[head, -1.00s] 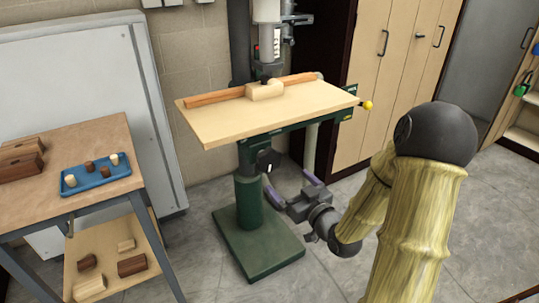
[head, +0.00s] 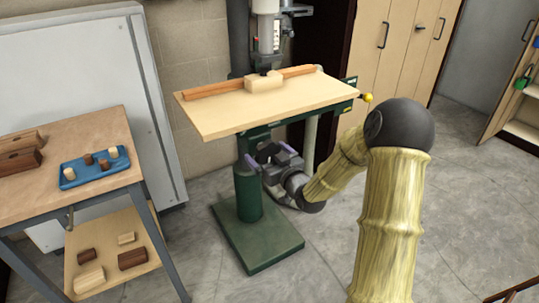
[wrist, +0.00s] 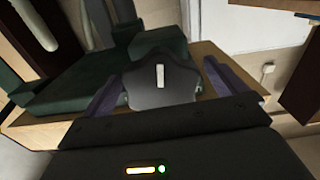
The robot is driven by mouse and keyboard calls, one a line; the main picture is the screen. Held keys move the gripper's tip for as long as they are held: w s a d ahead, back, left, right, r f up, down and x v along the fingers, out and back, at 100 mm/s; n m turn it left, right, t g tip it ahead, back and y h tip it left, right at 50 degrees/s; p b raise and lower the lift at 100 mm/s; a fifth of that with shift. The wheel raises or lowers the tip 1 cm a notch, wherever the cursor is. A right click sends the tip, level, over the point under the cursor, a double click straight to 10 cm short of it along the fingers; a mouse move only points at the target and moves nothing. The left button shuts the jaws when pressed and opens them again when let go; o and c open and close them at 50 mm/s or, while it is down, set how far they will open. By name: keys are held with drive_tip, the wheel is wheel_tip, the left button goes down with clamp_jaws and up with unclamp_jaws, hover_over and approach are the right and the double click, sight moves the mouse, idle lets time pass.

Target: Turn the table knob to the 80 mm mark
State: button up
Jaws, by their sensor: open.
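The table knob (wrist: 160,84) is dark and lobed with a white pointer line, which stands near vertical in the wrist view. It sits between the two purple-grey fingers of my gripper (wrist: 160,92), which are open on either side of it. Small gaps seem to show between knob and fingers. In the head view my gripper (head: 265,160) is under the drill press table (head: 230,112), beside the green column (head: 248,192), and hides the knob. The mark scale is not readable in either view.
A wooden block (head: 263,83) and an orange-brown fence (head: 212,87) lie on the press table. A yellow ball-ended handle (head: 367,98) sticks out at its right. A workbench (head: 84,195) with a blue tray (head: 72,182) stands at left. The floor at right is clear.

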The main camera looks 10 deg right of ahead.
drive_tip(key=c, duration=1)
drive_tip(key=shift+o, duration=0.2)
drive_tip(key=shift+f+b, duration=0.1)
drive_tip(key=shift+b, duration=0.3)
